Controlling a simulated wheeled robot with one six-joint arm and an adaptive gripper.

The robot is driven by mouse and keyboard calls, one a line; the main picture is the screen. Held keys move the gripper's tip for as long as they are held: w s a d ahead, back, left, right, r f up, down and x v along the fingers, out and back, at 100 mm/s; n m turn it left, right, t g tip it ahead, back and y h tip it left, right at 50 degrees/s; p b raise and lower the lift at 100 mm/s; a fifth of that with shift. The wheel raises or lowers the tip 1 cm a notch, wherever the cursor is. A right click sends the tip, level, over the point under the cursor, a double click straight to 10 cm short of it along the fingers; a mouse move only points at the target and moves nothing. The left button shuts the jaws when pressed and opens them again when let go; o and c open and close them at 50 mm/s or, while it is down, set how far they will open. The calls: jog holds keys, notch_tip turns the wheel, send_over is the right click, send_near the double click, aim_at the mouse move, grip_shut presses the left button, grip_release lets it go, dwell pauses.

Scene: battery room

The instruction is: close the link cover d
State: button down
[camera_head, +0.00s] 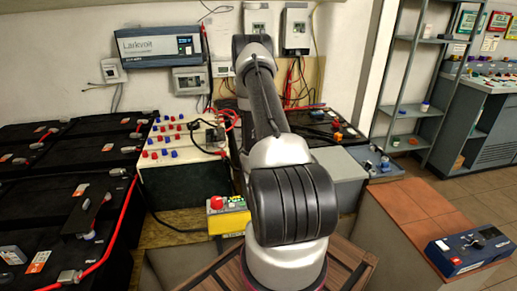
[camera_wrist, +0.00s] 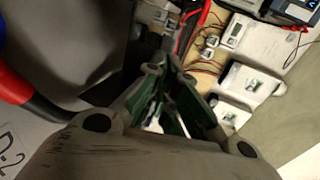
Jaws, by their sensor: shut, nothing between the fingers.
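My gripper (camera_wrist: 172,92) shows in the wrist view with its fingers shut and nothing between them. In the head view it is hidden behind my arm. A dark, plain surface (camera_wrist: 70,45) lies to the left of the fingers in the wrist view; I cannot tell whether it is part of a cover. A pale label (camera_wrist: 14,150) reading "D-2" shows at the lower left. In the head view a black flap (camera_head: 88,215) stands tilted up on a black battery at the left. No letter on it is readable, so I cannot tell whether it is link cover d.
A red and black cable (camera_wrist: 20,95) runs along the wrist view's left edge. White wall boxes (camera_wrist: 250,82) stand at its right.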

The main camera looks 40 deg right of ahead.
jog(key=shift+w+d, duration=0.15)
jog(key=shift+w, duration=0.1)
jog(key=w+d, duration=0.3)
jog(key=w, duration=0.2)
jog(key=w+d, duration=0.3)
jog(key=w, duration=0.1)
jog(key=w+d, duration=0.3)
jog(key=w, duration=0.2)
jog(key=shift+w, duration=0.35)
